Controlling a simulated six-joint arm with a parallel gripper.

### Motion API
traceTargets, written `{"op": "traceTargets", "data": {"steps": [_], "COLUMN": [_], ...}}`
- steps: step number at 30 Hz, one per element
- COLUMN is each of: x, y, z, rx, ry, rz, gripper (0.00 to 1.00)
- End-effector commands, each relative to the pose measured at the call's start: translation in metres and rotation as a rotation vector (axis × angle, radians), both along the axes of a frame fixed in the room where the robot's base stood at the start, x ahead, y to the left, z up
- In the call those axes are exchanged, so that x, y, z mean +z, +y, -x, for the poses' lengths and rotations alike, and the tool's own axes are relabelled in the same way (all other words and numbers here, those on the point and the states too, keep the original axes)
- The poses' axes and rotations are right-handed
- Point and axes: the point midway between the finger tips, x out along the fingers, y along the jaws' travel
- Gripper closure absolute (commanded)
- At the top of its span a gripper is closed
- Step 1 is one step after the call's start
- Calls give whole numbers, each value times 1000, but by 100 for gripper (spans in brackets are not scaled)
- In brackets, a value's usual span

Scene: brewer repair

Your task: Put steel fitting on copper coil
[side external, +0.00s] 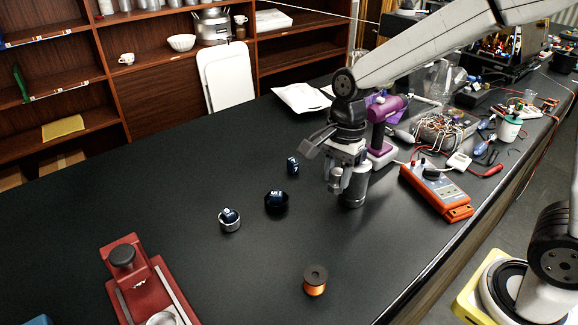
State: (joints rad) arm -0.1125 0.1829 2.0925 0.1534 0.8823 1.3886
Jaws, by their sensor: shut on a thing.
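The copper coil (315,281) is a small spool of orange-copper wire with a dark top flange. It stands upright on the black bench at the front centre, with nothing on top of it. My gripper (338,178) is above the bench, well behind the coil and slightly to its right. It points down and is shut on a small grey metal piece, which looks like the steel fitting (338,186). The fingers hide part of the piece. A dark grey cylinder (355,192) is right beside the fingers in the picture; I cannot tell whether they touch.
A red press (145,285) is front left, an orange multimeter (435,190) right, a purple tool (382,130) behind my gripper. Bench around the coil is clear.

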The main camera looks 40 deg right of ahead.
Motion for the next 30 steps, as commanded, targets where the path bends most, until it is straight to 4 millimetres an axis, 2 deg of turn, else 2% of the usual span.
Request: {"op": "traceTargets", "data": {"steps": [9,15,21,30], "x": [0,-1,-2,-3], "y": [67,100,118,124], "z": [33,58,75,80], "rx": [7,5,-1,-4], "ry": [-4,-3,-2,-2], "rz": [0,-3,-3,-4], "gripper": [100,100,100,100]}}
